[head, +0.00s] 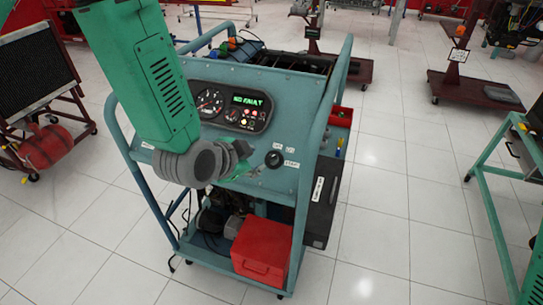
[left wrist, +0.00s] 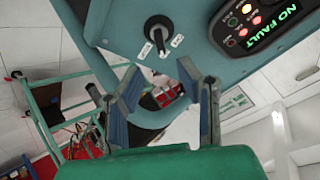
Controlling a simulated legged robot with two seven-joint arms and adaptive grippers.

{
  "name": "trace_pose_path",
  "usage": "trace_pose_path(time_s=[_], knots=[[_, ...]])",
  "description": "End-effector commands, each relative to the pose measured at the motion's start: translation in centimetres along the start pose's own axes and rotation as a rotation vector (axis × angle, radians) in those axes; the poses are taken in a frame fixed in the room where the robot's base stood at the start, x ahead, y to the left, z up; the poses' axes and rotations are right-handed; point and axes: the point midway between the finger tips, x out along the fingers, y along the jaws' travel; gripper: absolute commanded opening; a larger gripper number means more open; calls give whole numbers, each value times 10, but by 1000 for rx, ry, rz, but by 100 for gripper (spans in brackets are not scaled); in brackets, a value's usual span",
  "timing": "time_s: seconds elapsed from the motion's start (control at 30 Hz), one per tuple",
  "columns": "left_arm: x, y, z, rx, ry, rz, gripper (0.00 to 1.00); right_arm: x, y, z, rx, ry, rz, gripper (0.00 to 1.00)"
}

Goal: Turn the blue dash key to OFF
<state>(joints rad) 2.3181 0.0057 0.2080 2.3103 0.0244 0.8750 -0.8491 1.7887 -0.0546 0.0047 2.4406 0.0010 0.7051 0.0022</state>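The dash key switch (head: 274,159) is a round dark knob at the right of the teal engine trainer's front panel (head: 220,165), with small white labels around it. In the left wrist view the key (left wrist: 157,32) looks black rather than blue, with its handle pointing toward the labels between OFF-like marks too small to read. My left gripper (head: 250,170) is just left of the key in the head view. In the left wrist view its two fingers (left wrist: 161,72) are spread apart, with nothing between them, and the key lies beyond their tips. My right gripper is not in view.
The gauge cluster (head: 235,107) with a green "NO FAULT" display (left wrist: 278,22) sits left of the key in the head view. Teal tube rails (head: 312,150) flank the panel. A red box (head: 262,250) stands on the lower shelf.

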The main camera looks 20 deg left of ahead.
Motion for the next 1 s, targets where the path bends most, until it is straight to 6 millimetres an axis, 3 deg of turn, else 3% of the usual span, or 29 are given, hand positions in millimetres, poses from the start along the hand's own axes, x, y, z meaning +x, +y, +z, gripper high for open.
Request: trace_pose_path(time_s=[0.2,0.4,0.6,0.9,0.93,1.0], knots=[[49,1,0,-2,0,0,31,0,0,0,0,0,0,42],[83,1,0,-3,0,-1,31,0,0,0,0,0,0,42],[100,1,0,-2,0,-1,31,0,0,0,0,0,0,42],[102,0,0,-2,0,-1,31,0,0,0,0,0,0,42],[102,0,0,-2,0,-1,28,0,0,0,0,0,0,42],[102,0,0,-2,0,-1,3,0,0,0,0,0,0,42]])
